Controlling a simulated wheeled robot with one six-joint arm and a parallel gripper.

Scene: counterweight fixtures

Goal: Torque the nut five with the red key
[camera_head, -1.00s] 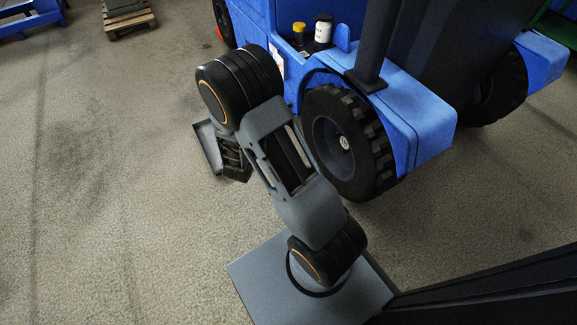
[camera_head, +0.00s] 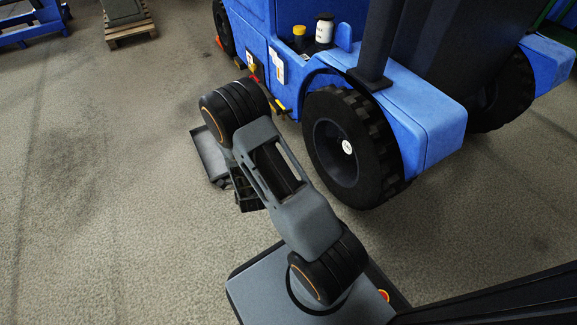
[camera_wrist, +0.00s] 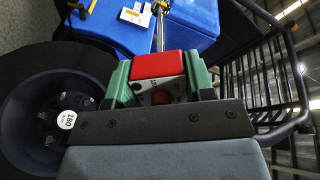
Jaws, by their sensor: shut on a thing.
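In the wrist view my gripper (camera_wrist: 158,76) has green fingers shut on the red key (camera_wrist: 157,65), a red block with a metal shaft running up and away from it. The far end of the shaft lies by blue bodywork. A dark wheel hub (camera_wrist: 35,105) with several nuts and a round white "180" label is left of the gripper, apart from the key. I cannot tell which nut is number five. In the head view a large black wheel (camera_head: 347,150) stands right of my arm. My gripper cannot be made out there.
The blue truck (camera_head: 430,110) fills the upper right, with a white bottle (camera_head: 324,30) and a yellow-capped jar (camera_head: 300,39) on it. A pallet (camera_head: 130,31) stands far back. The floor at left is clear.

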